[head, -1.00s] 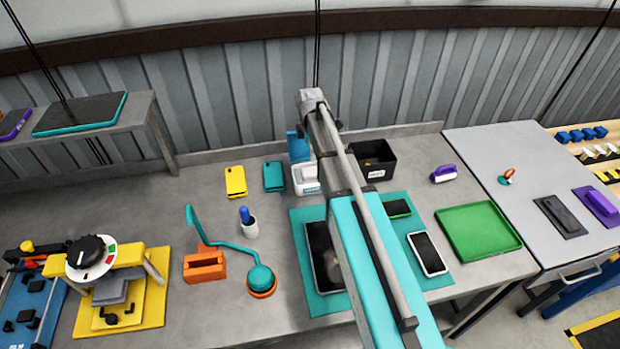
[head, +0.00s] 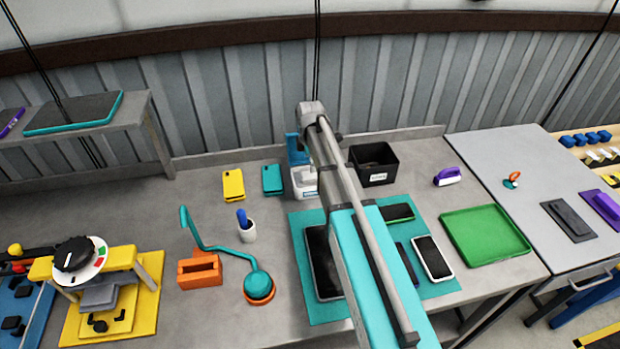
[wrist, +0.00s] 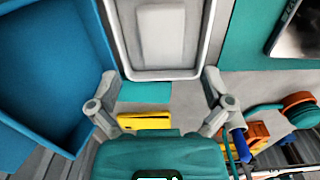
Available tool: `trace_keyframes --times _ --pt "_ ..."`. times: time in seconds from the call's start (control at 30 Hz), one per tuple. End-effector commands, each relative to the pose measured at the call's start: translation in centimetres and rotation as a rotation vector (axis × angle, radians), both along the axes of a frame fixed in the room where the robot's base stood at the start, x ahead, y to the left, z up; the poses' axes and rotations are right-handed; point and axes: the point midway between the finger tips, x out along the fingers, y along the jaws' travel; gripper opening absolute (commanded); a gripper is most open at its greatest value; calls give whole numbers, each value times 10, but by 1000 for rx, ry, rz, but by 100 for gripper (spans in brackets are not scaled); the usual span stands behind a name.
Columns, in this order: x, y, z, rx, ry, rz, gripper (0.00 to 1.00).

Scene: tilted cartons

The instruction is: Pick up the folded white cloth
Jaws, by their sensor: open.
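The folded white cloth (wrist: 160,32) shows in the wrist view as a pale rectangle lying inside a white-rimmed tray (wrist: 113,40). In the head view, the white tray (head: 302,188) stands at the back middle of the bench, partly covered by my arm; I cannot make out the cloth there. My gripper (wrist: 160,80) is open and empty. Its fingers are spread on either side of the tray's near end in the picture, and the cloth lies beyond the fingertips. In the head view the gripper is hidden behind my arm. The height above the cloth is unclear.
A blue bin (wrist: 45,70) is left of the tray in the wrist view. A black bin (head: 374,178) is to its right in the head view.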

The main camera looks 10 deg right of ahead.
Motion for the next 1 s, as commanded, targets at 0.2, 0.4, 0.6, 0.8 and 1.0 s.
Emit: trace_keyframes --times 0.2,0.4,0.6,0.8,1.0 --pt "0 0 -2 0 0 0 100" --pt "-1 -1 -13 0 0 0 100" --pt "-2 -2 -29 0 0 0 100" --pt "-2 -3 -43 0 0 0 100" --pt "-2 -3 -52 0 0 0 100"
